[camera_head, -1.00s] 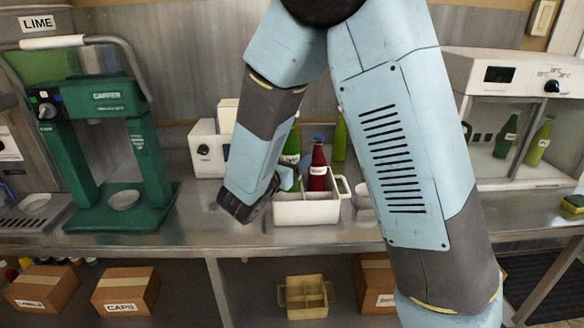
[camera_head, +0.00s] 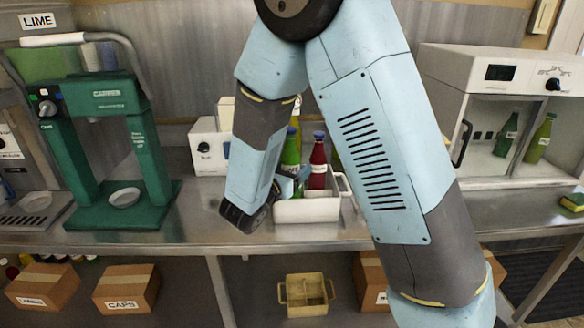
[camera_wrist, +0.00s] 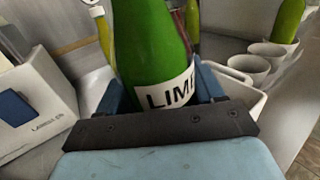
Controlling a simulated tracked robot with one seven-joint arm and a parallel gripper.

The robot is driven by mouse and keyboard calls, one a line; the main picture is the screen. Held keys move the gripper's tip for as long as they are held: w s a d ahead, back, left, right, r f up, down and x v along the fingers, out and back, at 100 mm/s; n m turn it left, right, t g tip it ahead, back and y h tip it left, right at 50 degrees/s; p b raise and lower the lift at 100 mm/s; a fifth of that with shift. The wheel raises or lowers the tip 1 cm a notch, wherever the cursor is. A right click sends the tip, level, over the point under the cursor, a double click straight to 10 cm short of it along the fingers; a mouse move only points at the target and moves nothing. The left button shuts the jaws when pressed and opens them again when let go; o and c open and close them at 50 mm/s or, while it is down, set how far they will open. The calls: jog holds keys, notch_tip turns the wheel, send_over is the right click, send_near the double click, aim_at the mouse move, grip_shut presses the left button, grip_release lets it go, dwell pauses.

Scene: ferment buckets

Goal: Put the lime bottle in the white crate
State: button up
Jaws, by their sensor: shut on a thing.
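The lime bottle (camera_head: 291,152) is green with a white label, and the label reads "LIM" in the wrist view (camera_wrist: 150,50). My gripper (camera_wrist: 158,92) is shut on it, with one blue finger on each side. In the head view the bottle stands about upright at the left part of the white crate (camera_head: 305,210). The crate's front wall and my gripper hide its lower end, so I cannot tell whether it touches the crate floor. A red bottle (camera_head: 318,160) stands in the crate to its right.
A white box-shaped device (camera_head: 207,147) stands left of the crate. A green press (camera_head: 115,130) is further left. White cups (camera_wrist: 262,60) and another green bottle (camera_wrist: 287,20) are beyond the crate. A white cabinet (camera_head: 490,75) with bottles is at right. The counter front is clear.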

jog(key=o, duration=1.5)
jog(key=shift+o, duration=0.2)
jog(key=shift+r, duration=0.1)
